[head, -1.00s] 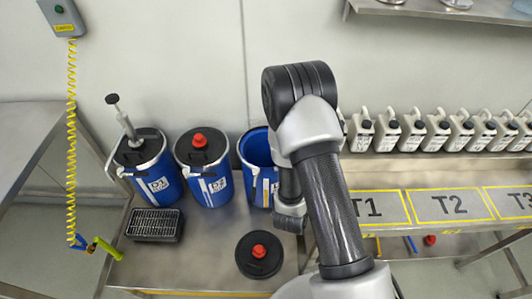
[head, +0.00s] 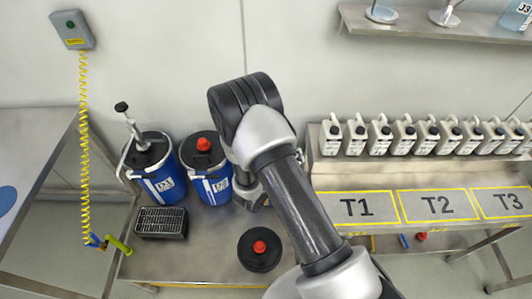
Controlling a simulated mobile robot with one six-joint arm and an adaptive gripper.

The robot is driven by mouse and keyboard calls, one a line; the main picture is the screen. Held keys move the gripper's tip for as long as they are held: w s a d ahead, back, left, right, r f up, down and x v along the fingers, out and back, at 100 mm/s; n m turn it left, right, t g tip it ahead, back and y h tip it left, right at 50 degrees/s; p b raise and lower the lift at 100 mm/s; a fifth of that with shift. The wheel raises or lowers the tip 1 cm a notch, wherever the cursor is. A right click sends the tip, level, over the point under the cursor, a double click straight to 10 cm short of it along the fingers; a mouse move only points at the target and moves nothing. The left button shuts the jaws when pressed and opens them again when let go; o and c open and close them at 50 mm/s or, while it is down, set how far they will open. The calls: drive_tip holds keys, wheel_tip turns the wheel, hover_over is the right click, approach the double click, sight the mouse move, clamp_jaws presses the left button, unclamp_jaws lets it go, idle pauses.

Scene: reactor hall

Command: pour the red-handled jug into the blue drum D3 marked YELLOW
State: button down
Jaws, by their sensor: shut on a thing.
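My arm reaches over the bench and its elbow covers the spot to the right of the two visible blue drums. My gripper is not visible; the arm hides it. The red-handled jug is not visible either. Drum D3 cannot be made out behind my arm. The left blue drum (head: 164,184) has a pump on its top. The middle blue drum (head: 211,189) has a black lid with a red cap. A loose black lid with a red cap (head: 260,250) lies flat on the bench.
A dark grated tray (head: 161,223) sits at the bench's front left. A coiled yellow cable (head: 85,150) hangs from a grey wall box (head: 72,30). Several pale jugs (head: 383,137) line the right bench, behind marked areas T1 (head: 356,208), T2 and T3. A shelf (head: 400,27) is above.

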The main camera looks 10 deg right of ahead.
drive_tip(key=shift+w+a+f+n+g+h+b, duration=0.2)
drive_tip(key=shift+w+a+n+h+b, duration=0.3)
drive_tip(key=shift+a+n+h, duration=0.45)
drive_tip(key=shift+w+a+f+n+g+h+b, duration=0.15)
drive_tip(key=shift+w+a+n+h+b, duration=0.35)
drive_tip(key=shift+n, duration=0.75)
drive_tip(key=shift+w+a+n, duration=0.2)
drive_tip(key=shift+w+n, duration=0.05)
drive_tip(key=shift+n, duration=0.05)
drive_tip(key=shift+w+a+r+n+h+b, duration=0.3)
drive_tip(key=shift+w+a+n, duration=0.1)
drive_tip(key=shift+a, duration=0.15)
drive_tip(key=shift+w+a+r+n+h+b, duration=0.15)
drive_tip(key=shift+w+a+r+n+b, duration=0.15)
drive_tip(key=shift+a, duration=0.2)
drive_tip(key=shift+s+a+f, duration=0.15)
drive_tip(key=shift+a, duration=0.15)
drive_tip(key=shift+w+a+f+n+h+b, duration=0.3)
drive_tip(key=shift+a+n+b, duration=0.15)
drive_tip(key=shift+n+b, duration=0.35)
drive_tip(key=shift+w+a+r+n+h+b, duration=0.3)
drive_tip(key=shift+w+a+n+h+b, duration=0.2)
drive_tip(key=shift+a+n, duration=0.2)
